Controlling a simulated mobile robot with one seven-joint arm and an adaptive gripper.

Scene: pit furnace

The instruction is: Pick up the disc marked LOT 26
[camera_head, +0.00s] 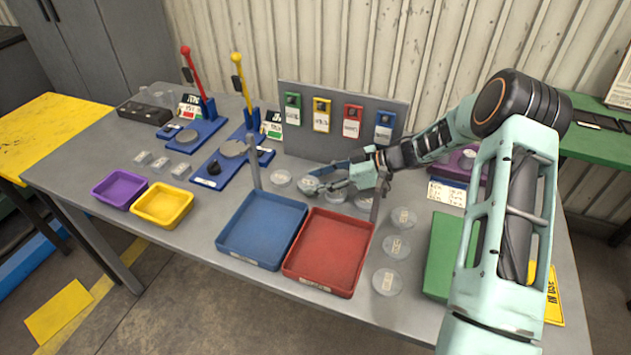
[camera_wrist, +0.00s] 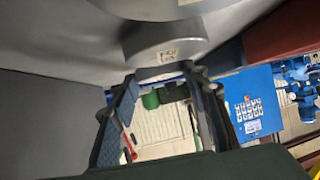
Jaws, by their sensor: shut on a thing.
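My gripper (camera_head: 314,180) is over the middle of the grey table, with its fingers around a pale round disc (camera_head: 308,187). The wrist view shows my gripper's fingertips (camera_wrist: 163,76) at a grey disc (camera_wrist: 165,40) with a small white label. The label is too small and blurred to read, so I cannot tell whether it says LOT 26. Other labelled discs lie near it: one (camera_head: 281,178) just left, others partly behind my gripper, and a column of clear discs (camera_head: 396,247) at the right. I cannot tell whether the held disc is clear of the table.
A blue tray (camera_head: 224,243) and a red tray (camera_head: 347,291) stand in front of my gripper, with upright grey posts nearby. A grey panel (camera_head: 345,96) with coloured tags stands behind. Purple (camera_head: 119,208) and yellow (camera_head: 162,224) trays and blue lever stands (camera_head: 205,133) are at left.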

